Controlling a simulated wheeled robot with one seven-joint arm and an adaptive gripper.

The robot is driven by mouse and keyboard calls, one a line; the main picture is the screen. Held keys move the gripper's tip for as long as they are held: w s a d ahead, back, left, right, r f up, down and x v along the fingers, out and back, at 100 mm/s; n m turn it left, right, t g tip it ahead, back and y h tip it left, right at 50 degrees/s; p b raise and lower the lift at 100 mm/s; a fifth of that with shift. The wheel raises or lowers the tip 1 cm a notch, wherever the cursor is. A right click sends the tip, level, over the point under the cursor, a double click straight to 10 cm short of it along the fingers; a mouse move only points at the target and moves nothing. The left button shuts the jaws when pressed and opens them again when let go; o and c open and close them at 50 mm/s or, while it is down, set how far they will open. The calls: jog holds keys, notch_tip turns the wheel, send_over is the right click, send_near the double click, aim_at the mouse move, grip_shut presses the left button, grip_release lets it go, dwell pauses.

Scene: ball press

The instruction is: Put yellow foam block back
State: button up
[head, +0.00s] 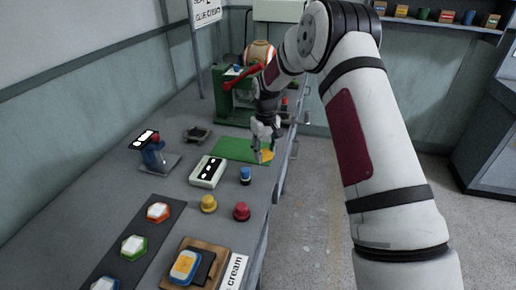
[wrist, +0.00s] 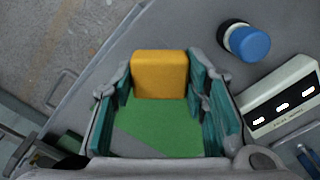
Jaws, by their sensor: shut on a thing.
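The yellow foam block (wrist: 159,75) is between the two teal-padded fingers of my gripper (wrist: 160,92) in the wrist view. In the head view the yellow block (head: 267,155) shows at the tips of my gripper (head: 264,150), low over the right end of the green mat (head: 232,149). My gripper is shut on the block. The green mat also lies below and behind the block in the wrist view (wrist: 150,142). I cannot tell whether the block touches the mat.
A yellow knob (head: 208,203) and a red knob (head: 241,211) are closer. A green press (head: 232,95) stands behind. The table's right edge is close to my gripper.

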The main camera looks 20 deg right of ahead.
jog(key=w, duration=0.3)
jog(key=w+b, duration=0.1)
jog(key=w, duration=0.2)
jog(key=w+f, duration=0.1)
jog(key=w, duration=0.1)
jog(key=shift+w+d, duration=0.15)
jog(key=shift+w, duration=0.25)
jog(key=shift+f, duration=1.65)
jog(key=shift+f, duration=0.15)
jog(key=o, duration=1)
